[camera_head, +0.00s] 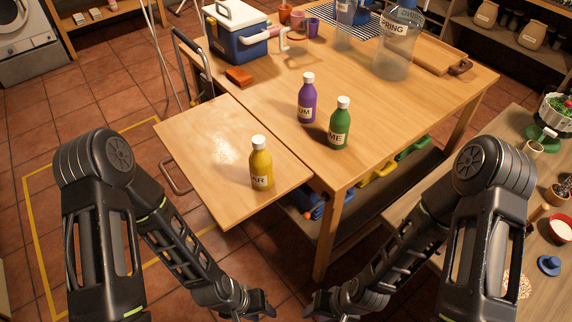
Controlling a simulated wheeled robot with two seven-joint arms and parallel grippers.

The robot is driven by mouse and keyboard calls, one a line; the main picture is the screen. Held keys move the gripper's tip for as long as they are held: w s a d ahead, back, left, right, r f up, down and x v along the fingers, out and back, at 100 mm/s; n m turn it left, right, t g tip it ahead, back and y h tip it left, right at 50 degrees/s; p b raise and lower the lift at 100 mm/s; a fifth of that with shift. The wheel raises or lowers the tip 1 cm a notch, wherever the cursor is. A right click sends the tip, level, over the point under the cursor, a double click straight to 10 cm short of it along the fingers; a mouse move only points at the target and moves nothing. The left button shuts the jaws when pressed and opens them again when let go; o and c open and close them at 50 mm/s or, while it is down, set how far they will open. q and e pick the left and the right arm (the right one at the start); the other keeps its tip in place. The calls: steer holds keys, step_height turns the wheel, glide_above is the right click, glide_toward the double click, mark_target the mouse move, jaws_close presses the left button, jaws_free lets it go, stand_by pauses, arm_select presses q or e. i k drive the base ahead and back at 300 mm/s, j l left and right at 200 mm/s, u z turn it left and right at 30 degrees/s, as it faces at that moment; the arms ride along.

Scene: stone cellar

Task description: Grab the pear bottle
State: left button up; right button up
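A yellow bottle (261,170) with a white cap stands upright on the lower side leaf (210,150) of the wooden table. Its label shows the letters "AR"; the rest is turned out of sight. A purple bottle (307,104) and a green bottle (339,128), both white-capped, stand on the main tabletop behind it to the right. My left gripper (268,309) and my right gripper (312,308) are low at the bottom middle, below and in front of the table, apart from the bottles. Their fingers are partly cut off by the frame edge.
A blue and white cooler (235,38), an orange-brown block (239,76), cups (298,20), a large clear jug (393,58) and a wooden tray (432,52) stand farther back. A side counter (545,215) with bowls is at right. The leaf is otherwise clear.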

mark_target(260, 160)
steer(key=z, duration=2.2)
steer(key=k+j+z, duration=0.15)
steer(key=k+j, duration=0.85)
steer(key=j, duration=0.25)
